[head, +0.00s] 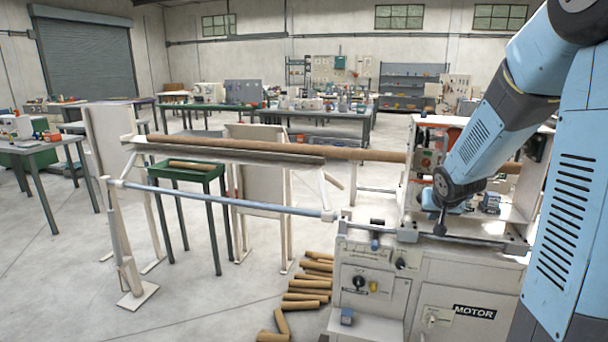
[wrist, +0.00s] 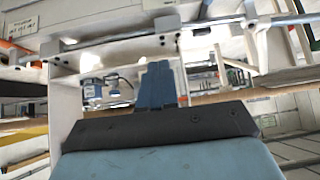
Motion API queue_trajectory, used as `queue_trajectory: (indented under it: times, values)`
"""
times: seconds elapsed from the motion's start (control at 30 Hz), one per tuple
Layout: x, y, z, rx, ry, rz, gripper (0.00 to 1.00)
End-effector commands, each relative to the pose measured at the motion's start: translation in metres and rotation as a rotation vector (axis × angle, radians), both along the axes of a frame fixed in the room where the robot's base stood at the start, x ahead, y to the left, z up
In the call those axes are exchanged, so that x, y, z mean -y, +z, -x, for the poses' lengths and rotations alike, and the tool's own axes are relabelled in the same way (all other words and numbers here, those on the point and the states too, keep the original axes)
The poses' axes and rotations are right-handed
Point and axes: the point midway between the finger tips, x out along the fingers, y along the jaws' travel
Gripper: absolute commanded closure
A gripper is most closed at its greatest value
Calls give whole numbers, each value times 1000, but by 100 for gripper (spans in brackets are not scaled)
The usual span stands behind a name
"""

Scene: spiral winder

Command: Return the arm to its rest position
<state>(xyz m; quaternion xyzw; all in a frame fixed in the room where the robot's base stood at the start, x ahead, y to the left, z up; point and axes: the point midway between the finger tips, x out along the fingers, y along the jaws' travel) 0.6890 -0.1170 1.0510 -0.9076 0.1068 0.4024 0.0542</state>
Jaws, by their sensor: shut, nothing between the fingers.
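My arm (head: 490,130) reaches down from the upper right over the white winder (head: 425,265) with the MOTOR label. Its end is beside the winder's control head. My gripper (wrist: 157,68) shows in the wrist view as blue fingers drawn together, with nothing between them. In the head view the fingers are hard to make out behind the wrist. A long brown tube (head: 290,151) runs left from the winder above a grey trough. In the wrist view a metal rod (wrist: 150,36) crosses beyond the fingers; I cannot tell whether they touch anything.
A blue-grey rail (head: 225,202) runs along the winder's front to a white stand. Several cut brown tubes (head: 308,290) lie on the floor beside the winder. A green table (head: 188,173) stands behind the rail. Open floor lies at the front left.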

Motion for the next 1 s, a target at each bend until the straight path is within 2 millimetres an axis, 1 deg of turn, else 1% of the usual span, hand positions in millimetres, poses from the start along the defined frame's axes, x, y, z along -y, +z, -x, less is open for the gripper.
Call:
queue_trajectory:
  times: [0.03, 0.1, 0.27, 0.4, 0.57, 0.7, 0.9, 1.0]
  values:
    - [-6, 14, 11, -4, 1, 13, 100]
    - [-13, 28, 26, -19, 2, 29, 100]
    - [-28, 57, 63, -55, 9, 52, 100]
    - [-43, 78, 99, -85, 23, 62, 100]
    - [-60, 97, 142, -122, 48, 60, 100]
    - [-76, 110, 182, -154, 83, 49, 100]
    - [-97, 121, 239, -198, 149, 21, 100]
    - [-106, 123, 264, -216, 185, 5, 100]
